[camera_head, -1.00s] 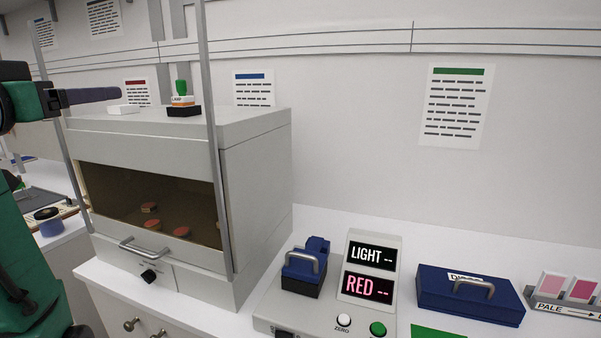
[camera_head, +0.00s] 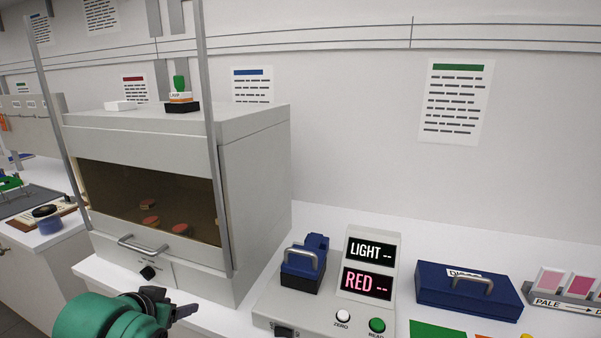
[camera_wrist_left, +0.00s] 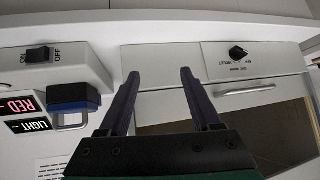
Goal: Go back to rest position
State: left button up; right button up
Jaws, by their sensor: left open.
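My left gripper (camera_head: 182,312) is low at the front left in the head view, in front of the cabinet and over the counter's front edge. Its green wrist comes in from the bottom. In the left wrist view its two dark fingers (camera_wrist_left: 159,75) stand apart with nothing between them. The grey cabinet (camera_head: 255,165) stands behind the gripper, apart from it. My right gripper is not in view.
Several reddish discs (camera_head: 151,222) sit inside the cabinet; a green-topped jar (camera_head: 180,85) is on it. The reader (camera_head: 372,265) with LIGHT and RED displays, a blue clamp-like block (camera_head: 305,262) and a blue box (camera_head: 465,292) stand to the right.

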pick_arm(q)
jog(key=s+d+f+g, duration=0.2)
jog(key=s+f+g, duration=0.4)
jog(key=s+f, duration=1.2)
jog(key=s+f+g, duration=0.1)
jog(key=s+f, duration=0.1)
jog(key=f, duration=1.1)
jog(key=s+f, duration=0.2)
jog(key=f, duration=1)
jog(key=s+a+f+g, duration=0.1)
jog(key=s+a+f, duration=0.1)
jog(key=s+f, duration=1.1)
jog(key=s, duration=0.3)
jog(key=shift+a+f+m, duration=0.15)
jog(key=shift+a+m, duration=0.2)
jog(key=shift+m, duration=0.05)
